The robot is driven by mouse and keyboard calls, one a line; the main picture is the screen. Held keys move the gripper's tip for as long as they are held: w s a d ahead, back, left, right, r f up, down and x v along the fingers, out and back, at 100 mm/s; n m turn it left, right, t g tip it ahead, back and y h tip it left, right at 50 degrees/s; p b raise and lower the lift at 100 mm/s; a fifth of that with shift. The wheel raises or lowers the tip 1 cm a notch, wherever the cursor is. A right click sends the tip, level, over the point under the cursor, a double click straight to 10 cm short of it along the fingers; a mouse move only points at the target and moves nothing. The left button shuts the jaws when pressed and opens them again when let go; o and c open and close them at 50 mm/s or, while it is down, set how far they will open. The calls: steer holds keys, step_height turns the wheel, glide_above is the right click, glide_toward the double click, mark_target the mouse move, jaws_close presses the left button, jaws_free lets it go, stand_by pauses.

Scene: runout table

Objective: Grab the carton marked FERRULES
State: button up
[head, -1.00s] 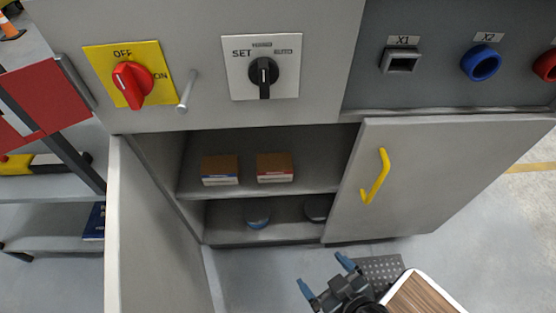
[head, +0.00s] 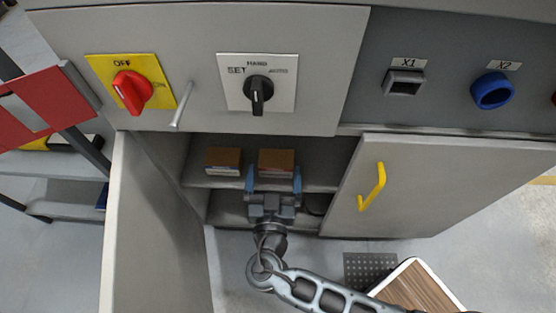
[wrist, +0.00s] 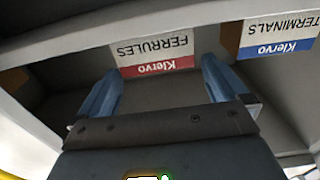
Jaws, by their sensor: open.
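The FERRULES carton (head: 277,158) is a brown box on the upper shelf of the open cabinet, at the right of two cartons in the head view. In the wrist view the carton (wrist: 155,53) appears upside down, with a white label marked FERRULES and a red Klervo band. My gripper (head: 273,176) is open and empty, facing the carton's front. In the wrist view my gripper's blue fingers (wrist: 160,70) lie to either side of the carton's label. I cannot tell whether the tips reach past its front face.
The TERMINALS carton (head: 223,160), with a blue band in the wrist view (wrist: 280,36), stands left of it in the head view. The open left door (head: 160,220) and the right door (head: 440,185) with a yellow handle (head: 373,187) flank the opening. A rod (head: 182,105) sticks out above.

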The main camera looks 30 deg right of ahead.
mark_target(276, 168)
steer(key=x, duration=0.5)
steer(key=shift+d+b, duration=0.2)
steer(key=shift+b, duration=0.1)
steer(key=c, duration=0.8)
